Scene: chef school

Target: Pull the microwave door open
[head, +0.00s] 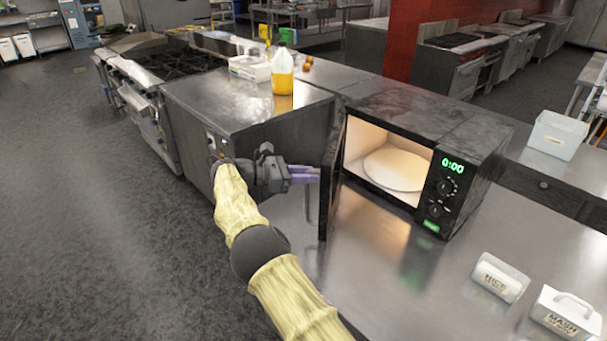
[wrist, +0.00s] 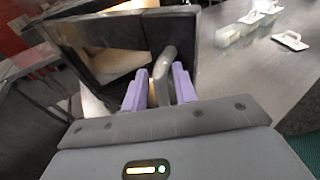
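The black microwave (head: 455,150) stands on the steel counter, its lit cavity and round plate (head: 394,168) showing. Its door (head: 331,185) is swung wide open, hinged at the left and seen nearly edge-on in the head view. My gripper (head: 304,174) is at the outer side of the door, pointing right. In the wrist view, the grey door handle (wrist: 164,68) lies between the two purple fingers of my gripper (wrist: 159,84), which appear closed around it. The exact finger contact is hard to see. The door's dark frame (wrist: 75,40) fills the upper left there.
Left of the door is a steel-topped unit (head: 215,95) with a yellow-filled jug (head: 283,72) and a white box (head: 249,68). Open floor (head: 90,230) lies left of my arm.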

